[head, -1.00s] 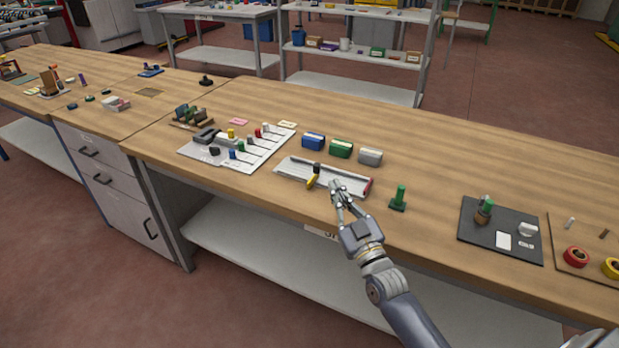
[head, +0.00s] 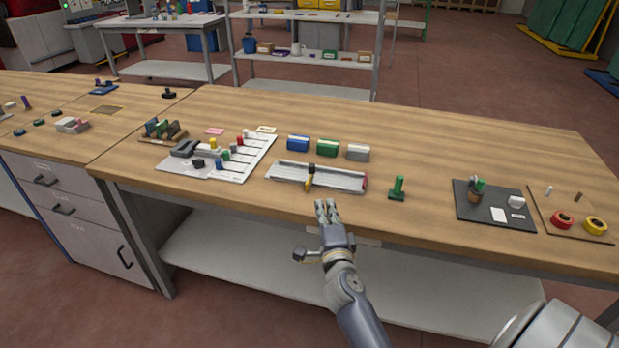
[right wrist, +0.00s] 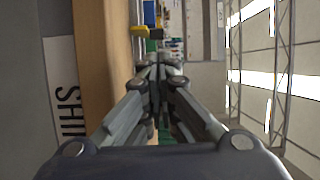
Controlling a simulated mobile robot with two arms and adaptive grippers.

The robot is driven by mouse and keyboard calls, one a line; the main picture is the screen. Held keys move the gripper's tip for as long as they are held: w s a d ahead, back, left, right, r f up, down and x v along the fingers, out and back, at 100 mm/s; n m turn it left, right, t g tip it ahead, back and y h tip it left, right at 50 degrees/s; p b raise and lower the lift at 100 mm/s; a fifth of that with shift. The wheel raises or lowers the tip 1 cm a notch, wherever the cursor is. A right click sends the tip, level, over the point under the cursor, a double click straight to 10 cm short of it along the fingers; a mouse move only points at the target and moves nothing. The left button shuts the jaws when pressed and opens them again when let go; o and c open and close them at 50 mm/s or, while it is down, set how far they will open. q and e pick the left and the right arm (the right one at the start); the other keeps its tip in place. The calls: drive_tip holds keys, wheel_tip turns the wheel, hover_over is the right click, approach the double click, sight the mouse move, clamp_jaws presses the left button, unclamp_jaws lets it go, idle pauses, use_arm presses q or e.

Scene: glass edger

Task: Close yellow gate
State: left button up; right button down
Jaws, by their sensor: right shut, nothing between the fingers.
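The yellow gate (head: 309,183) is a small yellow bar at the front edge of a long grey-white channel tray (head: 341,181) on the bench. A small black piece (head: 311,169) sits right behind it. My right gripper (head: 326,204) is shut and empty at the bench's front edge, in front of the tray and a little right of the gate. The gripper does not touch the gate. In the right wrist view, the closed fingers (right wrist: 157,68) point toward the yellow gate (right wrist: 146,32), which lies beyond the tips. My left gripper is out of view.
Blue (head: 298,143), green (head: 327,148) and grey (head: 358,152) boxes stand behind the tray. A white board with coloured knobs (head: 240,165) lies left of it. A green upright piece (head: 397,189) stands to the right, then a dark mat (head: 480,211). Bench wood between is clear.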

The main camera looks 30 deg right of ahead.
sight(310, 177)
drive_tip(key=x, duration=1.2)
drive_tip(key=shift+w+d+f+b, duration=0.1)
drive_tip(key=shift+w+d+b, duration=0.1)
drive_tip(key=shift+w+b, duration=0.1)
drive_tip(key=shift+w+d, duration=0.3)
drive_tip(key=shift+w, duration=0.25)
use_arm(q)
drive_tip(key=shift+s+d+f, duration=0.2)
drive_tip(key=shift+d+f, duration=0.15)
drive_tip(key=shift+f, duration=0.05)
use_arm(e)
drive_tip(key=w+d, duration=0.1)
drive_tip(key=w+d+b, duration=0.1)
drive_tip(key=w+d, duration=0.1)
drive_tip(key=shift+d, duration=0.3)
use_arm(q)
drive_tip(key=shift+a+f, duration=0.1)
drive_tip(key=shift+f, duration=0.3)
use_arm(e)
drive_tip(key=shift+r, duration=0.25)
